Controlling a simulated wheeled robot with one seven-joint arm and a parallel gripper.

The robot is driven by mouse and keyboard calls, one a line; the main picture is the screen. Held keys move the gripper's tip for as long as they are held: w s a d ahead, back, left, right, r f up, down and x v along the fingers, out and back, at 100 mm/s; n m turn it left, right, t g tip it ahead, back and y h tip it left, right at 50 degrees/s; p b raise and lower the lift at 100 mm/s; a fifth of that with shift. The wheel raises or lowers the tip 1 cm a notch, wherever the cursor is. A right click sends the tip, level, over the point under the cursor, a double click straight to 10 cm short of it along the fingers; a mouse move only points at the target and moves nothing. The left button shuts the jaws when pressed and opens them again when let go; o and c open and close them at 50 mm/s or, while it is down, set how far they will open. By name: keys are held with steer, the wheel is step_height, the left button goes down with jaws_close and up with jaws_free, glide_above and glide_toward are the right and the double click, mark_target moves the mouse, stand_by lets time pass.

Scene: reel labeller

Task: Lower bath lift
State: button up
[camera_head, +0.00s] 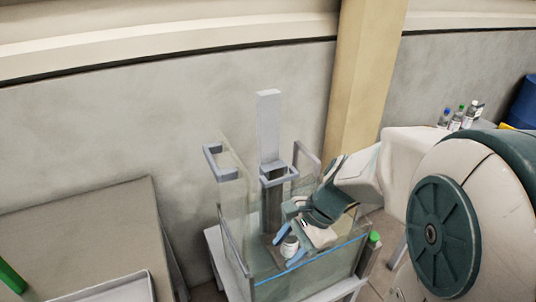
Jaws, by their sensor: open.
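The bath is a clear-walled tank (236,215) on a light stand, with a blue line along its near wall. My gripper (289,247) reaches in from the right, tilted down over or inside the tank. Its blue fingertips are apart, with a small whitish cylinder (289,246) seen between them. I cannot tell whether the fingers touch it. The gripper is away from the loop handle, below it in the picture. The lower post is partly hidden.
Another grey bracket (213,162) stands at the tank's left wall. A brown table (85,240) with a pale tray (115,290) is at left. Several bottles (457,120) stand far right. A yellow column (362,75) rises behind.

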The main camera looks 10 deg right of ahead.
steer(key=w+f+m+t+y, duration=0.25)
steer(key=w+m+y, duration=0.35)
steer(key=m, duration=0.4)
steer(key=m+t+b, duration=0.2)
steer(key=m+t, duration=1)
steer(key=m, duration=1.1)
glide_toward(283, 181)
steer(key=shift+g, duration=0.35)
steer(key=x, duration=1)
steer(key=shift+w+r, duration=0.25)
steer(key=shift+w, duration=0.1)
jaws_close()
steer(key=shift+f, duration=0.1)
